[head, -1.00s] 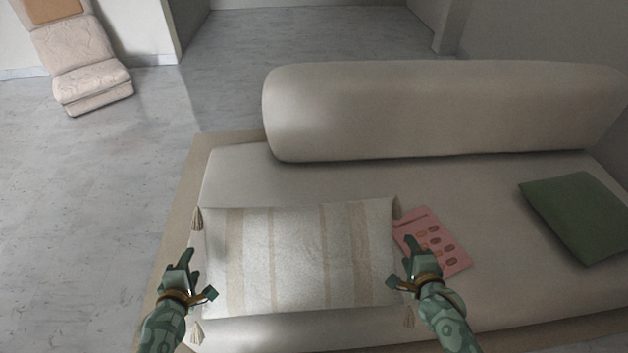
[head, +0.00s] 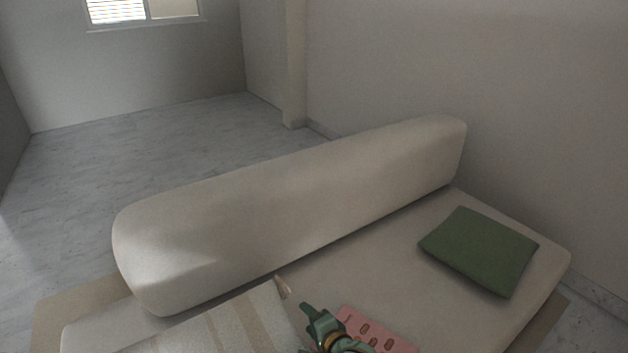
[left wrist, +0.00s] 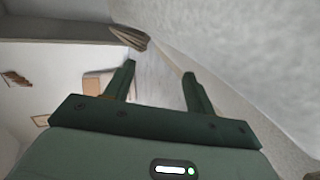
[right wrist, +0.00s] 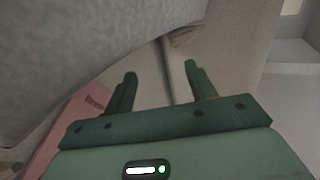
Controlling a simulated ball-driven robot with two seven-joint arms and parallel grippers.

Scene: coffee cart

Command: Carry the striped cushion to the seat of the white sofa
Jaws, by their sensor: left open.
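The striped cushion (head: 225,328), cream with beige bands, shows partly at the bottom of the head view, over the near-left part of the white sofa (head: 300,215). I cannot tell whether it touches the seat. My right gripper (head: 316,316) is beside the cushion's right side; in the right wrist view its fingers (right wrist: 160,72) are apart, with the cushion (right wrist: 60,45) close at upper left. My left gripper (left wrist: 160,72) is out of the head view; its wrist view shows it open, with the cushion (left wrist: 245,45) at upper right and a tassel ahead.
A pink sheet or tray with oval marks (head: 376,330) lies on the seat right beside my right gripper. A green cushion (head: 480,250) lies at the seat's right end. Bare seat shows between them and the backrest. A wall stands behind at right; open floor lies at left.

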